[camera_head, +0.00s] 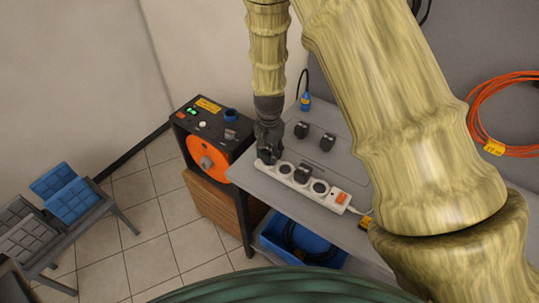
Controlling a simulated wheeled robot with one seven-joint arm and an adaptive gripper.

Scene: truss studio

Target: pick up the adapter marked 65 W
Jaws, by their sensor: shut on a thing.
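My gripper (268,156) points down over the left end of the white power strip (322,196). It is shut on a small dark thing, probably an adapter, that blends with the dark fingers; no marking can be read. I cannot tell whether that thing touches the strip. One black adapter (302,174) sits on the strip near its middle. Two more black adapters, a left one (301,130) and a right one (327,142), stand on the grey table behind the strip. Their markings are too small to read, so I cannot tell which is 65 W.
The grey table (262,187) carries a blue connector (305,103) on a black cable. A black box with an orange disc (208,158) stands left of the table. A blue crate (275,240) is below. An orange cable coil (512,115) hangs at right.

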